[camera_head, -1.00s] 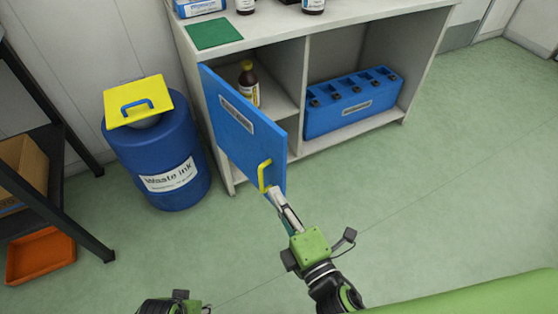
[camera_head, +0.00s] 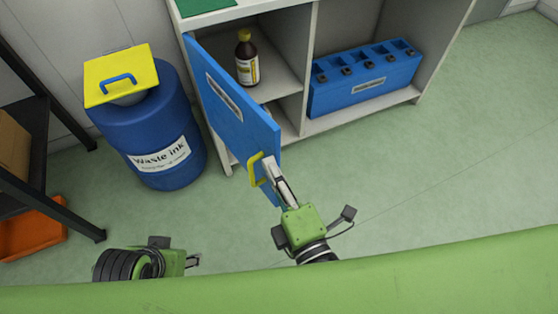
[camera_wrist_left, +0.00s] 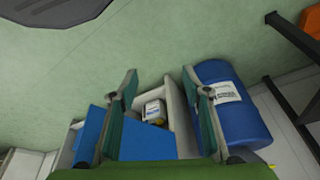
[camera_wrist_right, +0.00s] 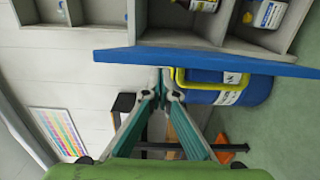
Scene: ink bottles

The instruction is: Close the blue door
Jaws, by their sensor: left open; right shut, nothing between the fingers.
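The blue door (camera_head: 225,105) of the white cabinet stands wide open, swung out toward me on its left side. It has a yellow handle (camera_head: 257,170) near its free edge. My right gripper (camera_head: 268,163) is shut and empty, its fingertips at the door's free edge close to the handle; whether they touch is hard to tell. In the right wrist view the shut fingertips (camera_wrist_right: 160,75) are beside the yellow handle (camera_wrist_right: 185,78), below the door's edge (camera_wrist_right: 200,58).
Inside the cabinet (camera_head: 300,75) stand a brown bottle (camera_head: 246,58) and a blue rack (camera_head: 365,78). A blue waste ink drum (camera_head: 155,130) with a yellow lid (camera_head: 121,76) stands left of the door. A dark shelf with an orange tray (camera_head: 30,232) is at far left. Floor to the right is clear.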

